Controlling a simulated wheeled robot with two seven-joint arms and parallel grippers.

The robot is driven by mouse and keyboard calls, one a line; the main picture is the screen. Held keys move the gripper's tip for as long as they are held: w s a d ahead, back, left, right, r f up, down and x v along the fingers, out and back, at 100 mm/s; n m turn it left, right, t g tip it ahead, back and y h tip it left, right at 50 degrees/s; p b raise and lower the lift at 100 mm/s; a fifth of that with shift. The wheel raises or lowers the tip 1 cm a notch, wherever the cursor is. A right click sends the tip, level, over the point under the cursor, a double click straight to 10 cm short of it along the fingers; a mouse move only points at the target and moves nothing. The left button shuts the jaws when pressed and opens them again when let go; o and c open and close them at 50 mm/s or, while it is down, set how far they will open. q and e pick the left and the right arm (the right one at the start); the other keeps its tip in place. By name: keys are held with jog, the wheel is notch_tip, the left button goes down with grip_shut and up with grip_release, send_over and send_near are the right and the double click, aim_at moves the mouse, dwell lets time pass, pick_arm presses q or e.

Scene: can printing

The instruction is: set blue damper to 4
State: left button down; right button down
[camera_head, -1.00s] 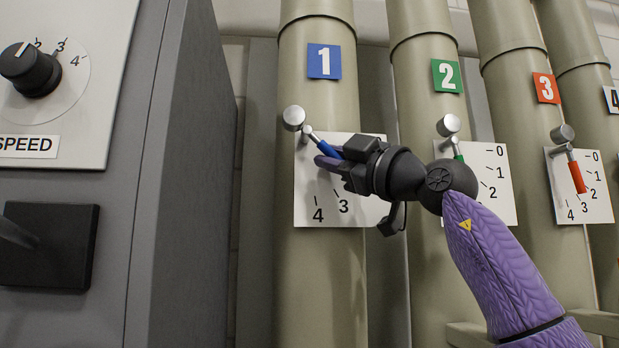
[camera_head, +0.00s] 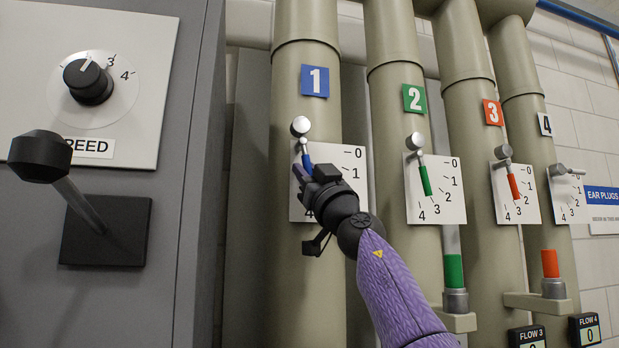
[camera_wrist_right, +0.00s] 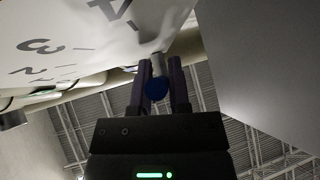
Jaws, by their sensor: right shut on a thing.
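The blue damper lever (camera_head: 306,158) hangs from a silver pivot on the first pipe, under the blue "1" label (camera_head: 314,81). It points down and slightly right over its white scale plate (camera_head: 354,187). The 0 and 1 marks show; my gripper covers most of the lower marks. My right gripper (camera_head: 303,172) is shut on the blue lever. In the right wrist view, the lever's blue end (camera_wrist_right: 156,88) sits between the two fingers, with the scale's 4 and 3 close by. My left gripper is not in view.
Dampers with green (camera_head: 425,180), red (camera_head: 514,186) and white handles stand on the pipes to the right. A grey cabinet with a speed knob (camera_head: 88,81) and a black-knobbed lever (camera_head: 40,157) stands at the left.

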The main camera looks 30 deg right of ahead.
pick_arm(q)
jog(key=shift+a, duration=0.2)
pick_arm(e)
jog(key=shift+s+r+m, duration=0.2)
jog(key=shift+r+m, duration=0.1)
jog(key=shift+r, duration=0.05)
jog(key=c, duration=0.8)
grip_release()
jog(key=shift+o, duration=1.1)
jog(key=shift+s+a, duration=0.15)
jog(key=shift+w+f, duration=0.15)
jog(key=shift+w, duration=0.05)
jog(key=shift+s+f+b, duration=0.1)
jog(key=shift+f+b, duration=0.1)
jog(key=shift+b, duration=0.15)
pick_arm(q)
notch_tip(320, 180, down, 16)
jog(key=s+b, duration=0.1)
jog(key=b, duration=1.4)
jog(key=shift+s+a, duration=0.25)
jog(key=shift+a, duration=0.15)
pick_arm(e)
jog(key=v, duration=0.9)
jog(key=shift+s, duration=0.25)
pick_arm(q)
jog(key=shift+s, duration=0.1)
pick_arm(e)
jog(key=shift+f, duration=0.15)
